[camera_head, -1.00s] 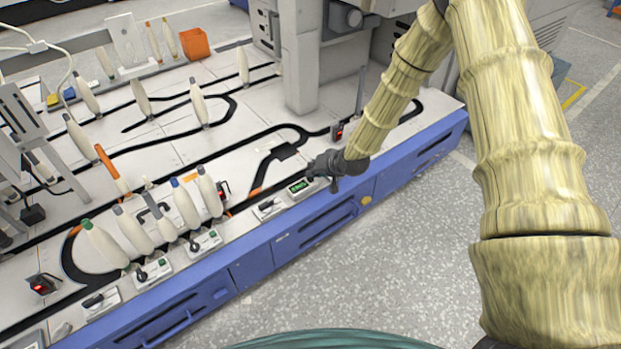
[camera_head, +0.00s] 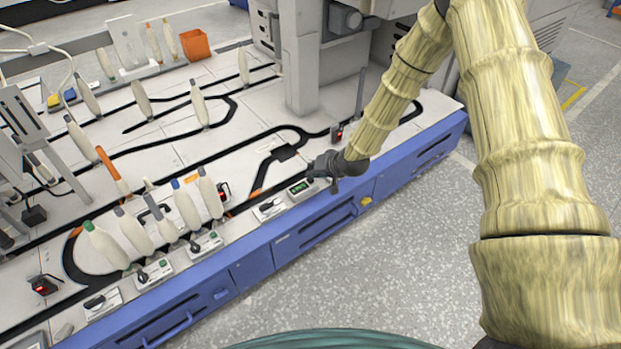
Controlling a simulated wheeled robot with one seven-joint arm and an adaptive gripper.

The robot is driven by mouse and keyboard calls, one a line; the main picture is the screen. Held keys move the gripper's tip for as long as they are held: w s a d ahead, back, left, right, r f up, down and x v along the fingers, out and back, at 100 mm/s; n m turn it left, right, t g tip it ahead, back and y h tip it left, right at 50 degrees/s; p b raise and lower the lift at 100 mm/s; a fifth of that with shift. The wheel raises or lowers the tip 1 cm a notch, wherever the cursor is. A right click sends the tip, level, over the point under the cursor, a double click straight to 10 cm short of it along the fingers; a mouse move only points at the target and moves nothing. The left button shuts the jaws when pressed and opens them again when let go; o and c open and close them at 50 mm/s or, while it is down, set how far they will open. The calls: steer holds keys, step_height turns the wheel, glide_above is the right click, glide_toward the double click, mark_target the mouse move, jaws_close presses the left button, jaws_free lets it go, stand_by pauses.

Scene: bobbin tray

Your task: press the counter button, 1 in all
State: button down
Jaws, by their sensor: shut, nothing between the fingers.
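A counter (camera_head: 300,188) with a small green-lit display sits near the front edge of the machine table. Its button cannot be made out; it may be hidden by my gripper. My gripper (camera_head: 319,170) is dark and shut, with nothing between the fingers. It is just right of the counter's display, at or just above the counter's right end. I cannot tell whether it touches.
Several bobbins (camera_head: 187,205) stand upright or tilted on the white table (camera_head: 250,130) left of the counter. A switch box (camera_head: 268,208) is just left of it. A grey column (camera_head: 301,70) stands behind. A blue front panel (camera_head: 320,222) runs below the table edge.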

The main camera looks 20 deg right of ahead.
steer(key=shift+r, duration=0.5)
steer(key=shift+r+p, duration=0.1)
steer(key=shift+p, duration=0.2)
step_height(320, 180, up, 5)
steer(key=p, duration=0.4)
stand_by(0.6)
